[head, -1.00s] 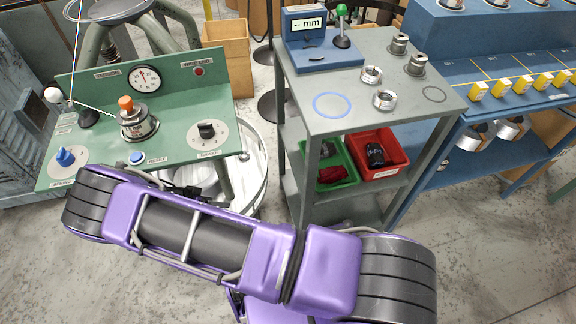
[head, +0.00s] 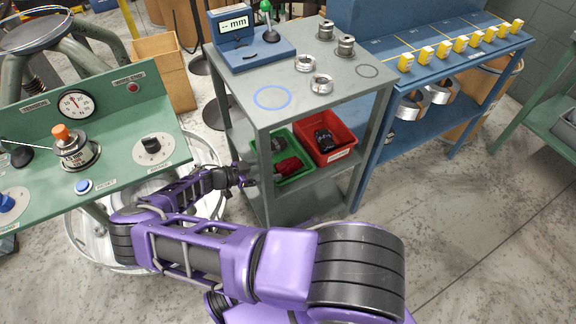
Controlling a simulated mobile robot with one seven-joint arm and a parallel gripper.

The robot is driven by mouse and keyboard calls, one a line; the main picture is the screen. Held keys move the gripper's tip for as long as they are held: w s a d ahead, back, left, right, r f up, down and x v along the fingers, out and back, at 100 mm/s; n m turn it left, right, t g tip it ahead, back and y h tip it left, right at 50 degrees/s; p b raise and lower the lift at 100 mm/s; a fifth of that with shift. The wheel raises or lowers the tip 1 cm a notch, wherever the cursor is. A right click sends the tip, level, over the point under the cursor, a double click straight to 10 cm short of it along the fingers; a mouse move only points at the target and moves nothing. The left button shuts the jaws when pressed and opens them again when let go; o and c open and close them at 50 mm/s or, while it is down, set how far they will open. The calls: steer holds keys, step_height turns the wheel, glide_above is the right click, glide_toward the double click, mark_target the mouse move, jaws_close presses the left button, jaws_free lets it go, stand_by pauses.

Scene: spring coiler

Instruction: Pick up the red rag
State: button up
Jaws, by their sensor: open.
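The red rag (head: 288,166) appears as a crumpled dark red bundle in the green bin (head: 306,181), on the lower shelf of the grey cart. A dark item (head: 270,151) lies beside it in the same bin. My gripper (head: 250,173) is small and dark in the head view, just left of the green bin near the cart's left front leg. It is open, with nothing visible between its fingers. It is apart from the rag in the picture; the exact depth gap is hard to tell.
The grey cart (head: 330,100) has a top shelf above the bin, with legs at its corners. A red bin (head: 343,132) with a dark item stands right of the green one. A green control panel (head: 120,160) and round clear-walled container (head: 90,245) are at left.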

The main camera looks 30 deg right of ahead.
mark_target(288, 164)
steer(key=x, duration=0.8)
steer(key=shift+w, duration=0.2)
steer(key=c, duration=1.1)
